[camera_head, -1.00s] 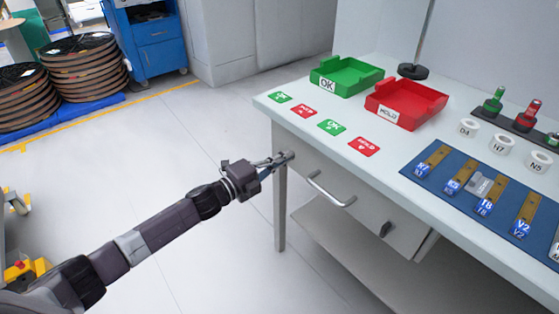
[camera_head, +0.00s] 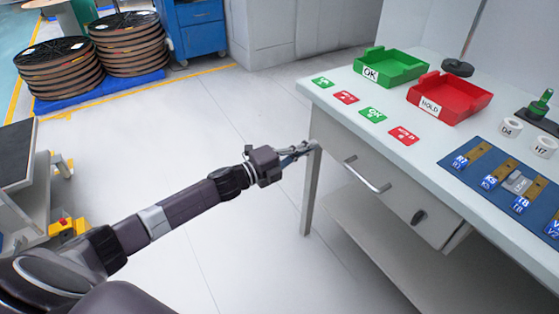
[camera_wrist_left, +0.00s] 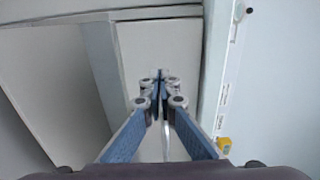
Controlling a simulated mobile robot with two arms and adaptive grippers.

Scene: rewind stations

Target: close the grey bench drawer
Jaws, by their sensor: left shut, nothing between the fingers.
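The grey bench drawer (camera_head: 400,194) is under the bench top, with a silver bar handle (camera_head: 367,175) and a dark round fitting near its right end. My left gripper (camera_head: 312,147) is shut and empty at the drawer's left end, beside the bench leg and left of the handle. I cannot tell whether its tips touch the front. In the left wrist view its fingertips (camera_wrist_left: 160,78) are together, with grey panels beyond them. My right gripper is not in view.
The bench top (camera_head: 345,110) above holds a green tray (camera_head: 391,68), a red tray (camera_head: 450,97), labels and a blue mat (camera_head: 485,190). A lower shelf (camera_head: 370,225) lies beneath the drawer. Open floor (camera_head: 215,120) is to the left. Reels and a blue cabinet stand behind.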

